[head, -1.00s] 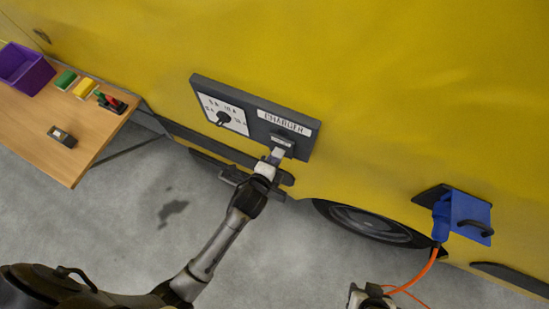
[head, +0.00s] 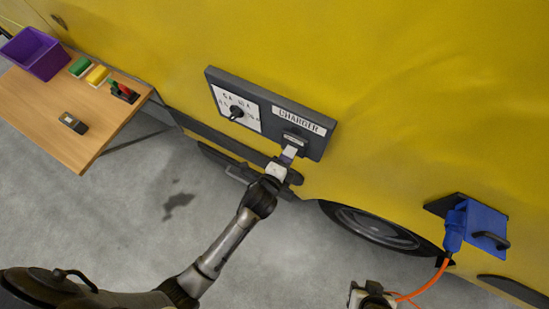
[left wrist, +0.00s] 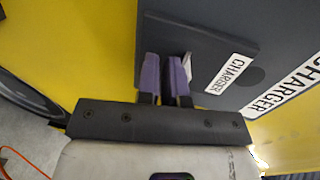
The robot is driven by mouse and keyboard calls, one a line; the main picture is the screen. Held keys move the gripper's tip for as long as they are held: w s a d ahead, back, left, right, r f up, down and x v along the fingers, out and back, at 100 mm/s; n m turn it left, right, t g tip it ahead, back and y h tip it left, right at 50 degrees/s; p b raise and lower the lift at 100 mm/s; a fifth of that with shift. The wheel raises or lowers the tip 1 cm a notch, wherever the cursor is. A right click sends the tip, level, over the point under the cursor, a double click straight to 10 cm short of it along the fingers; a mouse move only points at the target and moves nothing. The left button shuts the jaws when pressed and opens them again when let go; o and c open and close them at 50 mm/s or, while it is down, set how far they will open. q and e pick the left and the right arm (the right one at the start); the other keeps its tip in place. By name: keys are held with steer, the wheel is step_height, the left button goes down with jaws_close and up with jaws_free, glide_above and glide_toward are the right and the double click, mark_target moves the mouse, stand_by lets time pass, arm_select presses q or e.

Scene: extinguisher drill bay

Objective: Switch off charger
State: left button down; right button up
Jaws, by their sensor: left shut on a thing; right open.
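The charger panel (head: 222,78) is a dark grey box on the yellow vehicle side, with a white CHARGER label (head: 299,121) and a black dial (head: 237,113) on a white plate. Below the label is a small raised part with its own label (head: 294,138); it also shows in the left wrist view (left wrist: 231,73). My left gripper (head: 288,154) is at its lower edge. Its purple fingers (left wrist: 164,76) are shut on a switch part there, mostly hidden between them. A pale sliver shows beside the fingers. My right gripper (head: 370,292) is open at the bottom edge, its fingertips unclear.
A wooden table (head: 85,148) at left holds a purple bin (head: 35,54), green and yellow blocks, a red-and-black item and a small meter (head: 73,123). A blue plug (head: 456,226) with an orange cable (head: 428,283) sits in the vehicle at right. A wheel (head: 375,232) is below.

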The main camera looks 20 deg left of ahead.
arm_select(q)
steer(key=f+v, duration=0.1)
steer(key=v, duration=1.3)
steer(key=shift+p, duration=0.4)
steer(key=shift+s, duration=0.1)
